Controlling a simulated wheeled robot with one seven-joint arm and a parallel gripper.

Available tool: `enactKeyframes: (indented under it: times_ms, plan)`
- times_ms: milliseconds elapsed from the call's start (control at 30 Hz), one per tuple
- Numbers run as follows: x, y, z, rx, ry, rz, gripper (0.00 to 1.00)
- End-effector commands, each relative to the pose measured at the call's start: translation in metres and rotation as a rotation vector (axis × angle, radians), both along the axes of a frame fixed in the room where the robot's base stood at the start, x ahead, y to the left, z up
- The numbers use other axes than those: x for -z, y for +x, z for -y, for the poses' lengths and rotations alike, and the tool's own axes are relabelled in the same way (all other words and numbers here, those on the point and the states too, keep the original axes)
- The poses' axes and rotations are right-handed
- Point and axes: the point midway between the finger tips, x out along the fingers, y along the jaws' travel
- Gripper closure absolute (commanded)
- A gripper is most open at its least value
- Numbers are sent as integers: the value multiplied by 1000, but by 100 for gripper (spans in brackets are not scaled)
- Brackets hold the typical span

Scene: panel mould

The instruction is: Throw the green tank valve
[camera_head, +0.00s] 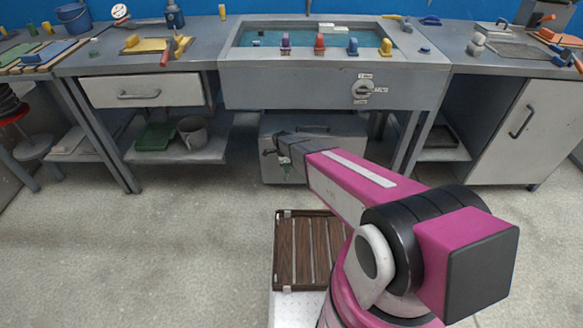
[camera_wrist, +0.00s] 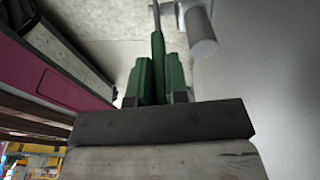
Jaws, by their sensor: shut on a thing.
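My gripper (camera_head: 275,147) is low in front of the grey box under the basin. The wrist body hides the lower part of the valve there.
A grey pipe (camera_wrist: 198,28) stands close beside the valve. The grey tank box (camera_head: 335,150) is under the basin (camera_head: 300,88), whose front edge carries purple, red, blue and yellow handles. A dial (camera_head: 363,90) sits on its front. Open floor (camera_head: 200,240) lies to the left.

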Motion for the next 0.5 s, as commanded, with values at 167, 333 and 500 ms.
enactKeyframes:
  times_ms: [167,333,500]
  plan:
    - [1,1,-13,-2,-115,1,100]
    - [1,1,-19,0,-190,0,100]
    - [1,1,-22,1,-230,-1,100]
